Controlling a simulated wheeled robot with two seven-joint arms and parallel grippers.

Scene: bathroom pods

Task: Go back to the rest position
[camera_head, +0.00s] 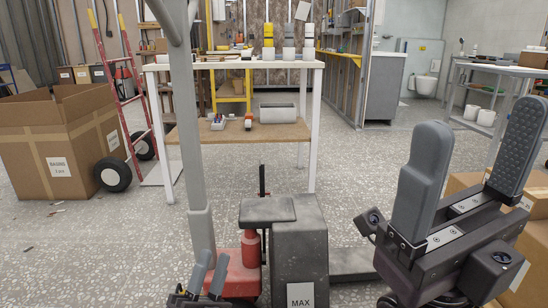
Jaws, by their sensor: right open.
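My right gripper (485,118) is large in the right foreground. Its two grey padded fingers point up, stand well apart and have nothing between them. My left gripper (213,256) is small at the bottom, left of the middle. Its two dark fingers point up with a narrow gap between them, and I see nothing held. Its lower part is cut off by the bottom edge of the picture.
A dark machine marked MAX (300,255) with a red part stands at bottom middle. A workbench (235,65) stands behind it. A large cardboard box (30,150) and a red hand truck (125,90) are left. Cartons (465,183) sit behind my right gripper. Speckled floor lies between.

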